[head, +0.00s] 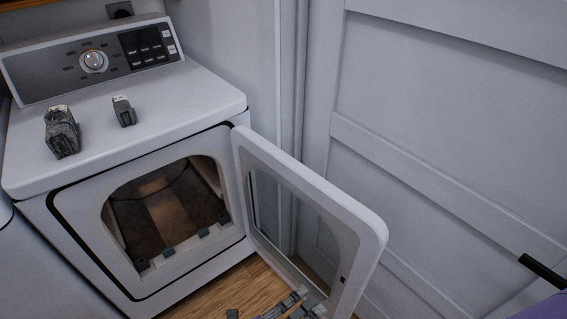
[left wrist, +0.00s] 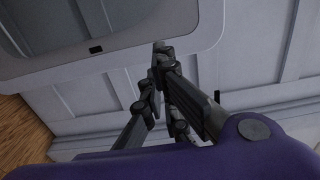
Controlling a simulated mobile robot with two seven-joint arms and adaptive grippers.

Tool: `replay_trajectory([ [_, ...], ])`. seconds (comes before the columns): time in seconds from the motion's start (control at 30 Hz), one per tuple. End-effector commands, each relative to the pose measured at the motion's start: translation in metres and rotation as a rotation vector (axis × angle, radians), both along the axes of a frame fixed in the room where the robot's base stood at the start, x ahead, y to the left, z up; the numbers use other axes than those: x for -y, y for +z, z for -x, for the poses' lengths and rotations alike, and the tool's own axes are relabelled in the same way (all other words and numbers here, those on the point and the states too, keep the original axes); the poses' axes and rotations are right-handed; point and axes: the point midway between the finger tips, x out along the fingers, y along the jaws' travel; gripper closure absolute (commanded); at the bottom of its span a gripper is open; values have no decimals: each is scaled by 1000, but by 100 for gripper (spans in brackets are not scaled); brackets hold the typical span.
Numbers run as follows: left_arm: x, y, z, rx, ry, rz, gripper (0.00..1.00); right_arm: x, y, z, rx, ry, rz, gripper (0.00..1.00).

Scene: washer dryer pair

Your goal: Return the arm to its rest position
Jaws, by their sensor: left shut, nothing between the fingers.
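My left gripper (head: 288,306) shows at the bottom edge of the head view, low in front of the open dryer door (head: 366,222). Only part of it is in the picture. In the left wrist view its dark fingers (left wrist: 158,68) are shut with nothing between them. The gripper looks apart from the door, though the exact gap is hard to judge. The white dryer (head: 215,95) stands at the left, with its door swung open to the right. My right gripper is in neither view.
The dryer's drum (head: 170,212) is open and looks empty. A crumpled grey item (head: 62,133) and a smaller grey item (head: 124,111) lie on the dryer top. A white panelled door (head: 440,110) stands at the right. A strip of wooden floor (head: 222,294) shows below.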

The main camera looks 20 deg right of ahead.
Motion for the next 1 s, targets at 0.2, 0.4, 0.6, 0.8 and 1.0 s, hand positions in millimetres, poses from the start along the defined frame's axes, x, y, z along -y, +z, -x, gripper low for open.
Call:
replay_trajectory([
  [0.2, -20, 0, 9, -1, 0, 1, 100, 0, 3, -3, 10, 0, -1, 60],
  [0.4, -22, 0, 10, 0, 0, 1, 100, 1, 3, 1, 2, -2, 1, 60],
  [0.6, -25, -4, 2, -61, 32, 5, 100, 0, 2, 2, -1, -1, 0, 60],
  [0.8, -52, 7, -52, -359, 276, 135, 100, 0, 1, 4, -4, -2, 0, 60],
  [1.0, -125, -27, -65, -825, 646, 366, 100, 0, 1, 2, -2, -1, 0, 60],
])
